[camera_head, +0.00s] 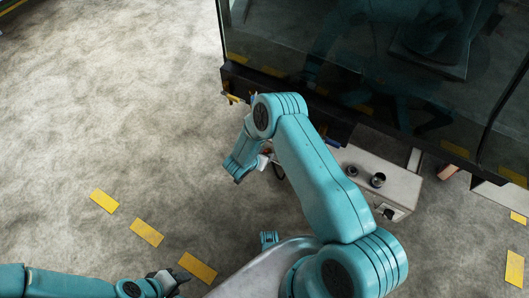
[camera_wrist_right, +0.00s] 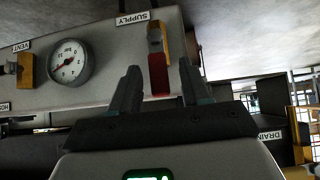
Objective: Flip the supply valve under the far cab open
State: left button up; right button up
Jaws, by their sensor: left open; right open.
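The supply valve (camera_wrist_right: 155,38) shows in the right wrist view under the SUPPLY label (camera_wrist_right: 132,18), on a grey panel. Its red handle (camera_wrist_right: 158,74) points down the picture, in line with the gap between the fingers of my right gripper (camera_wrist_right: 159,80). The fingers are apart and hold nothing; I cannot tell how deep the handle sits between them. In the head view the far cab (camera_head: 350,60) is at the top and my right arm reaches its lower edge; the valve is hidden there. My left gripper (camera_head: 170,283) is open and empty at the bottom, over the floor.
A round gauge (camera_wrist_right: 70,62) and a yellow-handled valve (camera_wrist_right: 26,70) by a VENT label sit left of the supply valve. A DRAIN label (camera_wrist_right: 270,135) is at lower right. A pale box (camera_head: 375,180) stands right of my right arm. Open floor (camera_head: 120,110) lies left.

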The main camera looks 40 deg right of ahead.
jog(key=p+v, duration=0.4)
jog(key=v, duration=1.1)
